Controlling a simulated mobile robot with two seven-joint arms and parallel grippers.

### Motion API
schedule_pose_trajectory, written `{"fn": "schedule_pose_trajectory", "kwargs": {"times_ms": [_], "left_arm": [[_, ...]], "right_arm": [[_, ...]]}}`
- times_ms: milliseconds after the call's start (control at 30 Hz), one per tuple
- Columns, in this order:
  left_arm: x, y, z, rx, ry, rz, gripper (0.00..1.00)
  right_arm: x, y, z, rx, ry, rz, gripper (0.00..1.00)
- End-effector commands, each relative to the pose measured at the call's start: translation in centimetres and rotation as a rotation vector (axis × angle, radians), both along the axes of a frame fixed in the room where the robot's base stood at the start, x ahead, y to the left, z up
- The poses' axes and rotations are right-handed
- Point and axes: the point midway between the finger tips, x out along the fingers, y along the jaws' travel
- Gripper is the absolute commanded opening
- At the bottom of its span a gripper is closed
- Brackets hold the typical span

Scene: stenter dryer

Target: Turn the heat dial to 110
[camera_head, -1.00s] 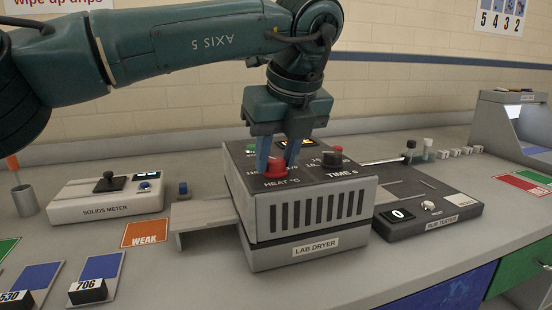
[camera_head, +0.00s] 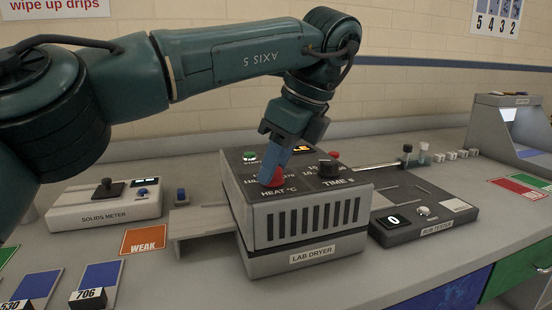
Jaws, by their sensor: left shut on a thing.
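The lab dryer (camera_head: 312,250) is a grey box with a dark sloping top panel, a slotted front and a "LAB DRYER" label. The red heat dial (camera_head: 279,178) is on the left of that panel, above the words "HEAT °C". My left gripper (camera_head: 272,174) comes down from above, with its blue fingers shut on the heat dial. The fingers hide part of the dial and most of its scale, so I cannot read its setting. The black time knob (camera_head: 329,168) is right of it. A small orange-lit display (camera_head: 303,149) is at the panel's back. My right gripper is not in view.
The solids meter (camera_head: 106,207) stands to the left, with an orange "WEAK" card (camera_head: 144,239) in front of it. The rub tester (camera_head: 424,224) is close on the dryer's right. A green start button (camera_head: 250,156) is near the gripper.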

Motion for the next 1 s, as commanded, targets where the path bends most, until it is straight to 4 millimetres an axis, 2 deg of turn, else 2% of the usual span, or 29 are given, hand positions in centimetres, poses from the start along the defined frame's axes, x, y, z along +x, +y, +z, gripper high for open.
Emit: {"fn": "schedule_pose_trajectory", "kwargs": {"times_ms": [467, 500, 733, 1000], "left_arm": [[0.05, 0.07, -0.07, 0.001, 0.000, 0.017, 0.10], [0.05, 0.07, -0.07, 0.001, 0.000, 0.017, 0.35], [0.03, 0.04, -0.05, 0.000, 0.000, 0.014, 0.54], [-0.01, -0.04, 0.14, 0.000, 0.000, 0.014, 0.54]], "right_arm": [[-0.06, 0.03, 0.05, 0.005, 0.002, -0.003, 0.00], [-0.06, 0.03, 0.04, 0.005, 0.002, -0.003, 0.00], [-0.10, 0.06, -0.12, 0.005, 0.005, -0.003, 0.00], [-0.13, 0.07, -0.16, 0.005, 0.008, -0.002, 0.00]]}}
